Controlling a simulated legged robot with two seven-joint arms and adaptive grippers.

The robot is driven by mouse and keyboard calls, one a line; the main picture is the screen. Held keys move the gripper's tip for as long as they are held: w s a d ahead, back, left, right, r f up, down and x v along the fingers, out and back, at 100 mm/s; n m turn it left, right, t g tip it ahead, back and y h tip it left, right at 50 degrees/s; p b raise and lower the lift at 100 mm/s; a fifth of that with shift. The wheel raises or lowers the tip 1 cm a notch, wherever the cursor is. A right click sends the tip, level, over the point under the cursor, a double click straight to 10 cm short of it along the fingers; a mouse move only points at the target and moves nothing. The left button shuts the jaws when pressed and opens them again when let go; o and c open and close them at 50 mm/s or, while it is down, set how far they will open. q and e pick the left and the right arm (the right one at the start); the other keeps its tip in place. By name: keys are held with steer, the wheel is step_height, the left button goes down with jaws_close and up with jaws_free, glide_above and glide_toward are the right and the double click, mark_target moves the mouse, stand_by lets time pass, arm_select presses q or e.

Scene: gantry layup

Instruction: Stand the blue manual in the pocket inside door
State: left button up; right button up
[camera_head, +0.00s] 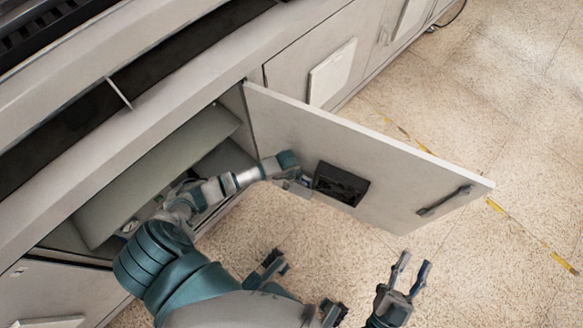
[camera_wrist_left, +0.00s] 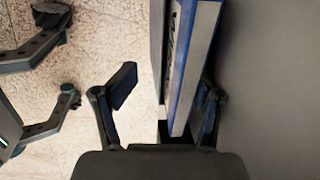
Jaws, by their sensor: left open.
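The cabinet door (camera_head: 400,180) stands open, with the dark pocket (camera_head: 341,184) on its inner face. My left gripper (camera_head: 298,186) is at the pocket's left end, close to the door; its fingers are small and unclear there. In the left wrist view my left gripper (camera_wrist_left: 165,95) is open. The blue manual (camera_wrist_left: 196,65) stands on edge between its fingers, close to the right finger and apart from the left one. The manual's lower end is partly hidden, so I cannot tell if it sits in the pocket. My right gripper (camera_head: 407,275) is open and empty above the floor.
The cabinet interior (camera_head: 165,175) is open behind my left arm, with a sloping panel inside. The door's handle (camera_head: 444,200) is near its free edge. Speckled floor (camera_head: 480,285) with a worn yellow line lies clear beyond the door.

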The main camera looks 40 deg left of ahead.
arm_select(q)
steer(key=shift+w+a+r, duration=0.1)
steer(key=shift+w+r, duration=0.2)
steer(key=shift+w, duration=0.1)
steer(key=shift+r, duration=0.45)
step_height(320, 180, up, 10)
steer(key=s, duration=0.2)
steer(key=shift+s+d+r, duration=0.15)
steer(key=shift+s+d, duration=0.05)
